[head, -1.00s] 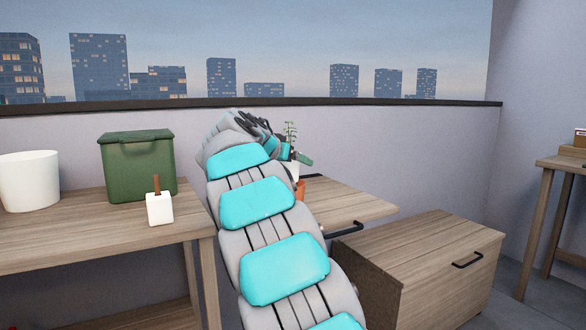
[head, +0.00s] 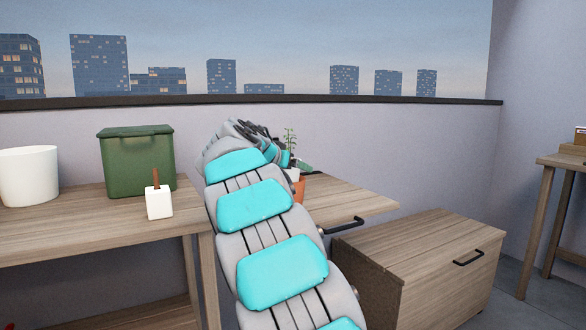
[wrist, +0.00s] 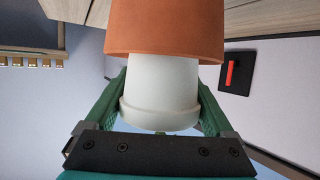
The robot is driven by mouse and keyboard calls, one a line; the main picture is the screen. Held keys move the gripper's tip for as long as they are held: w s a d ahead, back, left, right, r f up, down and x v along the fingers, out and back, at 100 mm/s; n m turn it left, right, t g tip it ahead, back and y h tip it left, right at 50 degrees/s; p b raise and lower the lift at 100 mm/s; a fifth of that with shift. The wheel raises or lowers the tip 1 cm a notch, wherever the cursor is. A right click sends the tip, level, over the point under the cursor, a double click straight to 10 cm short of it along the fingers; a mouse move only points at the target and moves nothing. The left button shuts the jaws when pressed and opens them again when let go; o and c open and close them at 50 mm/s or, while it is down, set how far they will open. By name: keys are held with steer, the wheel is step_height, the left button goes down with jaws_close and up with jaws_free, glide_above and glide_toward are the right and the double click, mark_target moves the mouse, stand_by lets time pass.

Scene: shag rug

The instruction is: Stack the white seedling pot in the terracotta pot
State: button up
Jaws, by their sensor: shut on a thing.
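The white seedling pot (wrist: 162,82) is between the green fingers of my gripper (wrist: 160,104) in the wrist view, and the gripper is shut on it. Its narrow end passes behind the rim of the terracotta pot (wrist: 165,35), seemingly inside it; how deep is hidden. In the head view the terracotta pot (head: 299,187) stands on the wooden surface, partly behind my arm. A little of the white pot (head: 293,174) shows just above it, with the green seedling (head: 289,140) upright on top.
A green lidded bin (head: 138,165), a large white pot (head: 28,177) and a white block with a brown handle (head: 158,200) stand on the left bench (head: 90,222). A wooden cabinet (head: 420,255) with a black handle stands at right. The surface right of the terracotta pot is clear.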

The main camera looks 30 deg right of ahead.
steer(key=o, duration=1.3)
steer(key=shift+r+p, duration=0.4)
steer(key=shift+p, duration=0.15)
steer(key=v, duration=1.2)
steer(key=shift+r, duration=0.1)
